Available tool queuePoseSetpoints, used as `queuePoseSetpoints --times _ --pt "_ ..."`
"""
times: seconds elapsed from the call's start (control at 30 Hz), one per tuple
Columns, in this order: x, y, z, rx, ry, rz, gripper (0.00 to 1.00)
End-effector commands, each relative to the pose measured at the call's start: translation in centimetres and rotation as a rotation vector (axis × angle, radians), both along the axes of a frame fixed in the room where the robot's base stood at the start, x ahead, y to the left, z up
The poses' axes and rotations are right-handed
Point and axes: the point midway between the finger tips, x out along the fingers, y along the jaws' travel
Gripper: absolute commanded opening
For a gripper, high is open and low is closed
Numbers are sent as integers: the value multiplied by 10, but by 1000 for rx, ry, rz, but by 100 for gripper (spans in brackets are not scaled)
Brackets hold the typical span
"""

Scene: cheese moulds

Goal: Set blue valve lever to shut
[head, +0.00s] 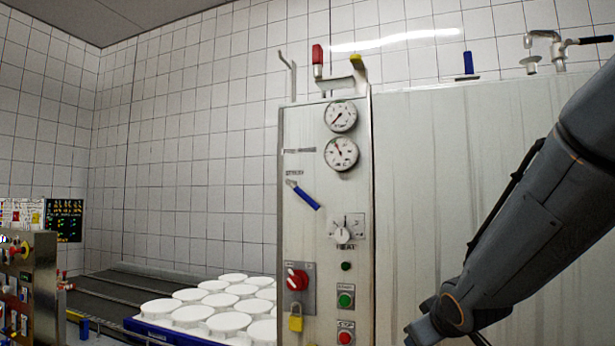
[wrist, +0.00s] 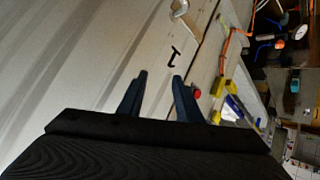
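The blue valve lever (head: 306,197) is on the upright steel panel in the head view, below the two gauges. It slants down to the right from its pivot at the upper left. Small label plates sit above it, too small to read. My gripper (wrist: 160,78) shows in the wrist view with its two dark fingers apart and nothing between them. It is away from the lever, facing a pale metal surface. In the head view my arm comes in from the right, and the fingers are not visible there. I cannot pick out the lever for sure in the wrist view.
The panel (head: 325,125) also carries gauges, a heat knob (head: 343,235), a red rotary switch (head: 297,279), a yellow padlock (head: 296,318) and push buttons. Another blue handle (head: 468,62) stands on the tank top. White moulds (head: 228,322) fill a blue tray at lower left.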

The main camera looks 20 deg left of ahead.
Motion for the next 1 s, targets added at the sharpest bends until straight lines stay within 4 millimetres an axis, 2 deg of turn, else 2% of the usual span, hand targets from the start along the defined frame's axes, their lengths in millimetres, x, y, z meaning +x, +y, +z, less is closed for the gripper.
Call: queuePoseSetpoints --times 0.03,0.1,0.2,0.3,0.4,0.5,0.6,0.77,1.0 --pt "13 33 51 4 -99 77 32" --pt "26 73 106 11 -231 176 32" --pt "33 124 173 23 -390 297 32" --pt "30 164 228 40 -517 392 32" --pt "23 193 265 52 -608 464 32" --pt "18 210 287 61 -661 504 32" --pt "17 218 296 64 -684 522 32" --pt "28 228 296 65 -684 523 32" --pt "52 249 296 65 -683 521 32"
